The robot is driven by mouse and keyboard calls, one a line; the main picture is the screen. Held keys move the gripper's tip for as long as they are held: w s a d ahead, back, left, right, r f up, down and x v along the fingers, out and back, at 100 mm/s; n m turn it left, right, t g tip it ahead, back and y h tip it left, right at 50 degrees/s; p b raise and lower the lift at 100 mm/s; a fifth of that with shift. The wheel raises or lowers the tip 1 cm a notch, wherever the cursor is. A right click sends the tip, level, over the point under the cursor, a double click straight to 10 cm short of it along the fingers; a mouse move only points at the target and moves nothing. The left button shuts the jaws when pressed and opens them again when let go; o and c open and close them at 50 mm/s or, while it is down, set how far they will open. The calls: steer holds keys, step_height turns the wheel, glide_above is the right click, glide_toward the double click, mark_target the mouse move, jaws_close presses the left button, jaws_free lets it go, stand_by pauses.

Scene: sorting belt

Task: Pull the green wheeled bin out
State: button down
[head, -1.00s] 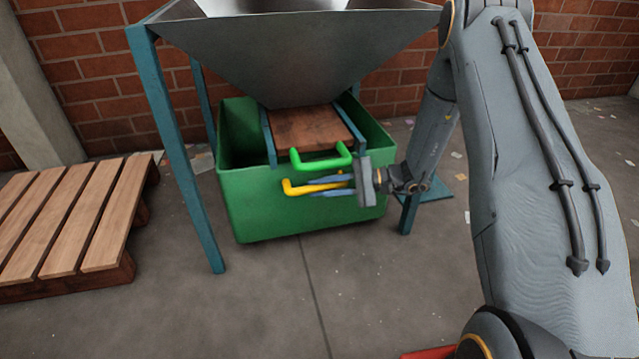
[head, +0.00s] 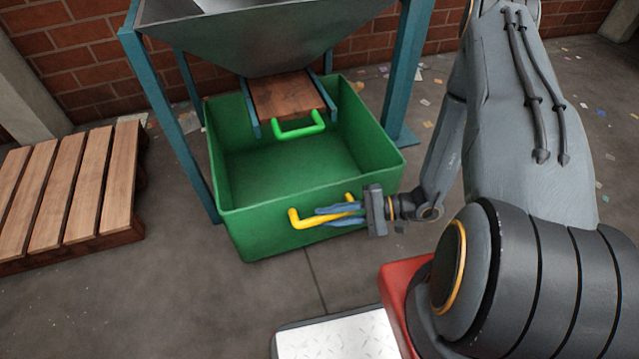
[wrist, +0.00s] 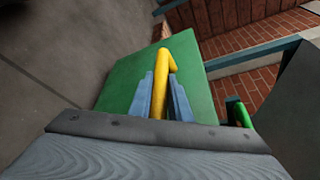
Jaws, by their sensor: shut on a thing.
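The green bin (head: 285,225) stands on the floor, its front part out from under the grey hopper and its back still beneath it. Its inside looks empty where I can see it; its wheels are hidden. A yellow handle (head: 300,220) is on its front wall. My gripper (head: 340,214) is shut on this handle, coming from the right. In the wrist view the blue fingers (wrist: 162,98) lie on both sides of the yellow bar (wrist: 164,65), with the green wall (wrist: 125,82) behind.
The hopper (head: 265,40) stands on blue legs (head: 172,115). Its wooden slide gate (head: 288,95) with a green handle (head: 300,128) hangs over the bin. A wooden pallet (head: 70,190) lies at left. The floor (head: 200,290) in front of the bin is clear at left.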

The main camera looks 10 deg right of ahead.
steer(key=s+d+p, duration=0.1)
steer(key=s+p, duration=0.2)
steer(key=s, duration=0.5)
steer(key=shift+s, duration=0.4)
steer(key=c, duration=1.6)
jaws_free()
steer(key=shift+c, duration=0.2)
steer(key=p+v, duration=0.2)
steer(key=v, duration=0.5)
steer(key=shift+d, duration=0.4)
steer(key=shift+r, duration=0.2)
